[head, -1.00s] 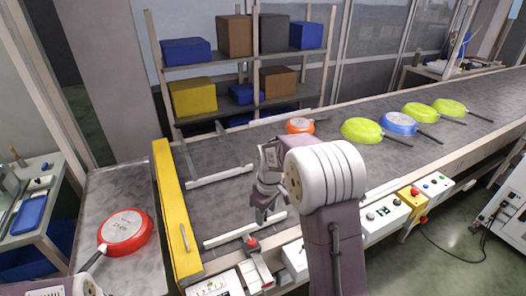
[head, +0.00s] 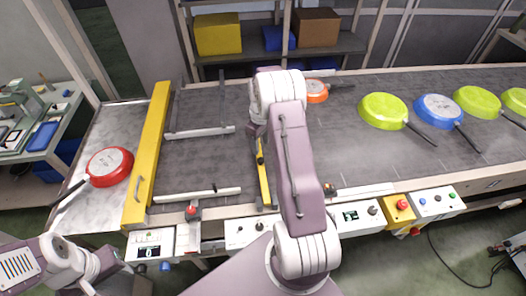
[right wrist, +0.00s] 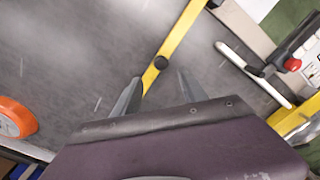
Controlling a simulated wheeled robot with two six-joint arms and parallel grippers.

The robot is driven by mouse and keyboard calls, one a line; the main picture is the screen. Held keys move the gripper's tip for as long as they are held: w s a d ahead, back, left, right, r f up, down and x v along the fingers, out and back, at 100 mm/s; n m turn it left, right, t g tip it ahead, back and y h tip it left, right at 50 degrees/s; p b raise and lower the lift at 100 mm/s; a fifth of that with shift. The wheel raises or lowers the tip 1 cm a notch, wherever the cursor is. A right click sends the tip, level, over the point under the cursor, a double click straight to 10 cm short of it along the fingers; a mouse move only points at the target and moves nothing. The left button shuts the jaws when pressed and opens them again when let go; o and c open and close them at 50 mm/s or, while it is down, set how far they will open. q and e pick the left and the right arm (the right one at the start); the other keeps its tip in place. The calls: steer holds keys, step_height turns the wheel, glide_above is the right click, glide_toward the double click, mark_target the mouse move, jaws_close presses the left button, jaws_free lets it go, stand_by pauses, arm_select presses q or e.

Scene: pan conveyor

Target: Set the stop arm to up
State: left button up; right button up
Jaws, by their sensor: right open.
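A yellow bar with a black knob, apparently the stop arm (head: 264,184), lies across the grey belt beside my right arm. In the right wrist view the bar (right wrist: 182,35) runs between my finger lines, its black knob (right wrist: 162,63) just past the fingertips. My right gripper (right wrist: 157,80) is open and empty over the bar. I cannot tell if the fingers touch it. In the head view my right arm partly hides the gripper and the bar's far end. My left gripper (head: 20,267) is low at the left edge; its fingers cannot be made out.
Orange, green and blue pans stand on the belt (head: 330,140) to the right. A red pan (head: 109,167) lies left of the yellow guard wall (head: 152,140). White rails (head: 200,132) lie on the belt. Control boxes (head: 355,215) line the front edge.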

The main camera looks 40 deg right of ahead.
mark_target(261, 159)
step_height(261, 159, down, 8)
steer(key=shift+a+r+p, duration=0.1)
steer(key=shift+r+p, duration=0.1)
steer(key=shift+p, duration=0.75)
steer(key=shift+a+f, duration=0.1)
steer(key=shift+f, duration=0.45)
steer(key=c, duration=0.3)
jaws_close()
arm_select(q)
steer(key=shift+w+a+r, duration=0.1)
steer(key=shift+a+r, duration=0.1)
steer(key=shift+r, duration=0.35)
steer(key=shift+w+a+r, duration=0.1)
steer(key=shift+a+r, duration=0.1)
steer(key=shift+r, duration=0.3)
arm_select(e)
steer(key=shift+r, duration=0.1)
